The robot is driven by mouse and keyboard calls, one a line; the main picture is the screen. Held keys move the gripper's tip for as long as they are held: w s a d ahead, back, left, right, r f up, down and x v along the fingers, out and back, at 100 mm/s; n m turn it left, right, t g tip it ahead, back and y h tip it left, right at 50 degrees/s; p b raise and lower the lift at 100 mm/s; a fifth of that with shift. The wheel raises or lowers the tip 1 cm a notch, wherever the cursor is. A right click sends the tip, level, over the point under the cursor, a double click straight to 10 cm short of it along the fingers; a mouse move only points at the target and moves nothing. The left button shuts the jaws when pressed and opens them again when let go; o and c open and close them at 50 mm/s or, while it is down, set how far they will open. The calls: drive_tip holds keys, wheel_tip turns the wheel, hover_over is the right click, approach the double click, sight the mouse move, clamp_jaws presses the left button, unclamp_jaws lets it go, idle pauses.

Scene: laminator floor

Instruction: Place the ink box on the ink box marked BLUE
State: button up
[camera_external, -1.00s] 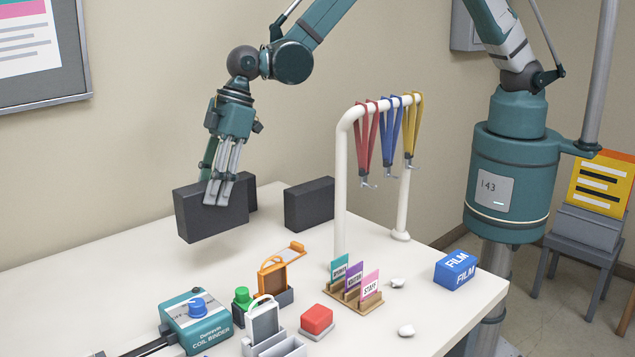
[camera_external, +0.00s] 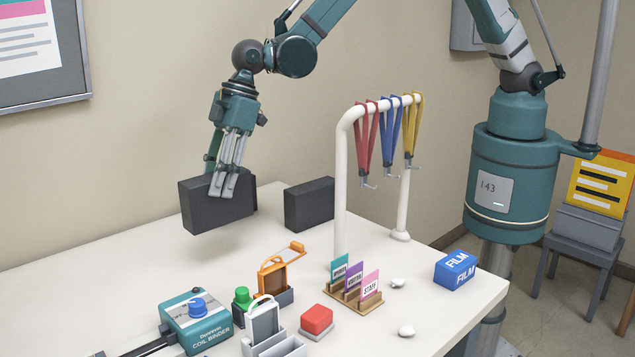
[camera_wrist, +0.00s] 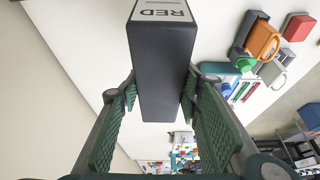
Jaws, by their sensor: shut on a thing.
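My gripper (camera_external: 224,188) is shut on a black ink box (camera_external: 205,208), which it holds above the left part of the table. In the wrist view the held ink box (camera_wrist: 163,65) sits between my two green finger pads, and a pale label on it reads RED, upside down. A second black ink box (camera_external: 309,204) stands on the table to the right, apart from the held one. A dark edge just behind the held box's right end looks like another box, mostly hidden. No BLUE marking is readable on any box.
A white rack (camera_external: 342,190) with red, blue and yellow lanyards stands right of the second box. In front are a coil binder (camera_external: 196,322), an orange-framed device (camera_external: 275,278), a red button (camera_external: 316,320), a card holder (camera_external: 355,298) and a blue FILM box (camera_external: 456,270).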

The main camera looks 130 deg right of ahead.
drive_tip(key=s+r+b, duration=0.2)
drive_tip(key=s+r, duration=0.3)
drive_tip(key=s, duration=1.1)
drive_tip(key=s+d+r+b, duration=0.1)
drive_tip(key=s+r, duration=0.4)
drive_tip(key=s, duration=1.1)
drive_tip(key=shift+r+b, duration=0.3)
drive_tip(key=shift+b, duration=0.4)
drive_tip(key=shift+d, duration=0.1)
drive_tip(key=shift+f, duration=2.95)
drive_tip(key=shift+f, duration=0.1)
drive_tip(key=shift+f, duration=1.95)
drive_tip(key=shift+f, duration=0.15)
